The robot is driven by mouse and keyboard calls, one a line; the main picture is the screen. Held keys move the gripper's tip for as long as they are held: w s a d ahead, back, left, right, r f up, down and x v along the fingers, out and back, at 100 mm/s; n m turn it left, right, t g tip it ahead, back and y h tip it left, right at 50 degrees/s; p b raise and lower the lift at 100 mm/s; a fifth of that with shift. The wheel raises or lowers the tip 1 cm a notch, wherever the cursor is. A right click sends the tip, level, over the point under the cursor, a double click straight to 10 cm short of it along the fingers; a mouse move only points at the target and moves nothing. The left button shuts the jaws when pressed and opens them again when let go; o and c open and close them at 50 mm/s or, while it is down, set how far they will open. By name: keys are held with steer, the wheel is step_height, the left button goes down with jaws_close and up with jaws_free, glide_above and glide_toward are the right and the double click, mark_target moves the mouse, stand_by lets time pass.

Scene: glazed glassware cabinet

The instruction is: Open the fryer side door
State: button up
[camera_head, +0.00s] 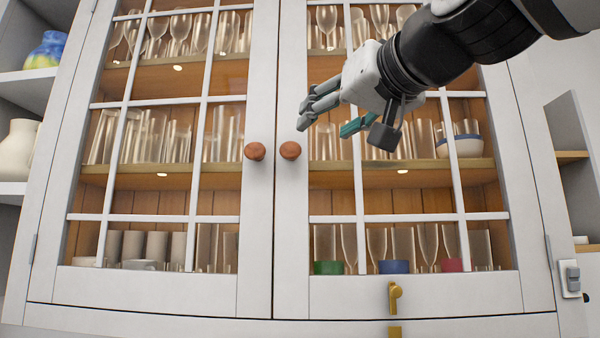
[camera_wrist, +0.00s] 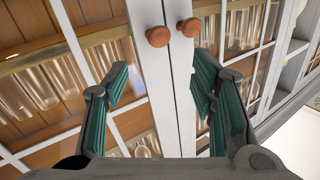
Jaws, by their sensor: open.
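No fryer shows; the pictures show a white glazed cabinet with a left door (camera_head: 258,230) and a right door (camera_head: 292,230), both shut. A round reddish-brown knob (camera_head: 255,151) is on the left door and another knob (camera_head: 290,150) on the right door, side by side at the centre gap. Both knobs also show at the top of the wrist view, one (camera_wrist: 158,36) beside the other (camera_wrist: 190,27). My gripper (camera_head: 324,122) is open and empty in front of the right door, to the right of the knobs. In the wrist view its green-padded fingers (camera_wrist: 160,85) are spread apart, touching neither knob.
Glasses, cups and bowls stand on shelves behind the panes. A gold latch (camera_head: 394,297) is low on the right door. Open shelves at the left hold a colourful vase (camera_head: 46,52) and a cream jug (camera_head: 19,145). A wall switch (camera_head: 571,279) is at the right.

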mark_target(292, 149)
steer(key=p+x, duration=0.3)
steer(key=x, duration=1)
steer(key=shift+w+a, duration=0.1)
steer(key=shift+w, duration=0.05)
jaws_close()
